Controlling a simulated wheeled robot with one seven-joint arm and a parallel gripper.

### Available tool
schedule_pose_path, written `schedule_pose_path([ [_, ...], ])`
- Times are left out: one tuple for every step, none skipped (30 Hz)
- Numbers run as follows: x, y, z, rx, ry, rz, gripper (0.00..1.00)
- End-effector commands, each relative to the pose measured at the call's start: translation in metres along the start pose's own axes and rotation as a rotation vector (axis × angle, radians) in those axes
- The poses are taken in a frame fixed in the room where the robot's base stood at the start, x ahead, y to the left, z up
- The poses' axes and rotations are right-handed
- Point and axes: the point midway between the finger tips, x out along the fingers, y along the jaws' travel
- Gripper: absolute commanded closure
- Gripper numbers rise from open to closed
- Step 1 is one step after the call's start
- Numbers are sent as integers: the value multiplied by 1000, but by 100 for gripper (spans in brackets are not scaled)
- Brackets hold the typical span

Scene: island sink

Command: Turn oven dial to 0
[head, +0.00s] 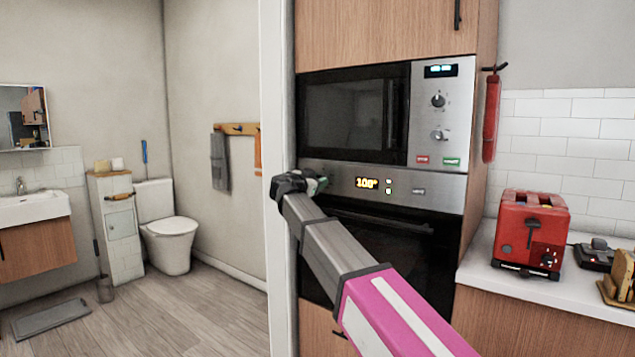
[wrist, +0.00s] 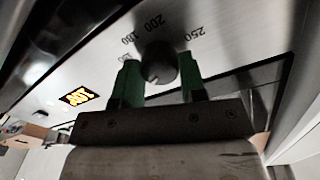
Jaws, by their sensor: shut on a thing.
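The oven (head: 395,210) is built into a wooden cabinet, with a steel control strip and a lit yellow display (head: 367,183) reading about 100°; the exact digits are hard to read. My gripper (head: 318,184) is at the left end of that strip and hides the dial in the head view. In the wrist view the round dark oven dial (wrist: 158,62) sits between the two green fingers of my gripper (wrist: 160,80), which are shut on it. Numbers such as 180, 200 and 250 are printed around the dial. The yellow display (wrist: 78,97) shows at left.
A microwave (head: 355,115) with two knobs of its own is above the oven. The oven door handle (head: 385,222) runs just below the strip. A white wall edge (head: 276,120) stands close to the left of my gripper. A red toaster (head: 530,232) is on the right counter.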

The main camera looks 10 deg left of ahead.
Motion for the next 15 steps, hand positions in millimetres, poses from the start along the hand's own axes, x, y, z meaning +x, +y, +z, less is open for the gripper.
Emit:
schedule_pose_path([
  [0,0,0,-2,0,1,85],
  [0,0,0,-5,0,1,85],
  [0,0,0,-10,1,1,85],
  [0,0,0,-15,1,1,85],
  [0,0,0,-23,1,1,85],
  [0,0,0,-35,2,1,85],
  [0,0,0,-45,2,1,85],
  [0,0,0,-57,3,1,85],
  [0,0,0,-77,3,0,85],
  [0,0,0,-93,4,0,85],
  [0,0,0,-112,5,0,85],
  [0,0,0,-139,6,-1,85],
  [0,0,0,-160,7,-1,85],
  [0,0,0,-183,8,-1,85],
  [0,0,0,-216,10,-2,85],
])
